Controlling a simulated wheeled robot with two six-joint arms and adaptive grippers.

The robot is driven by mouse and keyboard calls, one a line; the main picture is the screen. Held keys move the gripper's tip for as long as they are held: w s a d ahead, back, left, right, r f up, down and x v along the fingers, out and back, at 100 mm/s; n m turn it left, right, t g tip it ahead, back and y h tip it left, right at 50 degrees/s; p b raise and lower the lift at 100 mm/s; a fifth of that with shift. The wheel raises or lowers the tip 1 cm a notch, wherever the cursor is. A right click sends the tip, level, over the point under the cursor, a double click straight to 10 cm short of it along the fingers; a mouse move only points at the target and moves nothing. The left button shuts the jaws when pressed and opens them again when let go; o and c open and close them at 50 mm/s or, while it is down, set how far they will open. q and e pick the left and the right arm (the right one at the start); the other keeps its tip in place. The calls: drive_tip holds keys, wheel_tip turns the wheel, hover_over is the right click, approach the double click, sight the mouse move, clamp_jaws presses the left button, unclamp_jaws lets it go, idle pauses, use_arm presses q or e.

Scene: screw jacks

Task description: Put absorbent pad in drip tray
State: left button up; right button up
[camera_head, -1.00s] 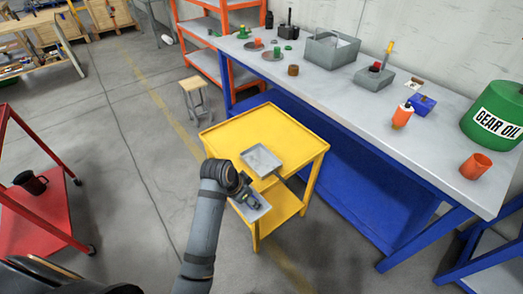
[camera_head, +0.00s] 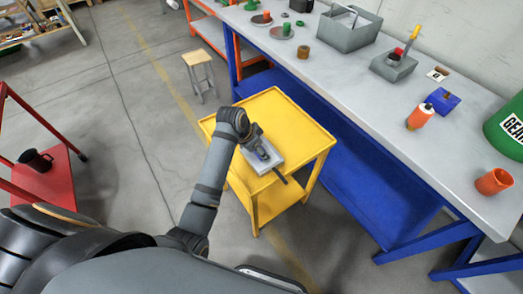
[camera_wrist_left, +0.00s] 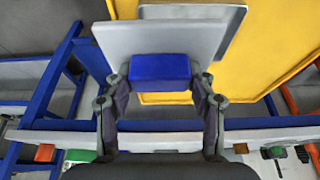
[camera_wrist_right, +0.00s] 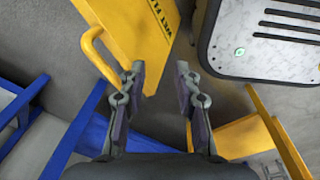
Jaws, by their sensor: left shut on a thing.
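My left gripper (camera_head: 262,150) is over the yellow cart's top. In the left wrist view it is shut on the blue block (camera_wrist_left: 160,68) of a flat grey pad (camera_wrist_left: 130,38). The grey drip tray (camera_wrist_left: 192,11) shows behind the pad there, above the yellow surface. In the head view the pad and tray overlap under my gripper, so I cannot tell whether they touch. A dark bar (camera_head: 280,177) sticks out at the tray's near side. My right gripper (camera_wrist_right: 160,80) is open and empty in its wrist view, and out of the head view.
The yellow cart (camera_head: 310,135) has free room around the tray. A blue-framed workbench (camera_head: 440,160) beyond it holds a grey bin (camera_head: 345,35), an orange bottle (camera_head: 419,117) and an orange cup (camera_head: 494,181). A yellow wet-floor sign (camera_wrist_right: 135,35) stands near my right gripper.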

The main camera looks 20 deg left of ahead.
use_arm(q)
drive_tip(key=w+f, duration=0.3)
drive_tip(key=w+a+f, duration=0.1)
drive_tip(key=w+f, duration=0.2)
drive_tip(key=shift+a, duration=0.1)
drive_tip(key=shift+w+f, duration=0.15)
drive_tip(key=shift+f, duration=1.65)
drive_tip(key=o, duration=1.3)
drive_tip(key=shift+f, duration=0.1)
drive_tip(key=v, duration=1.2)
drive_tip(key=shift+p, duration=0.35)
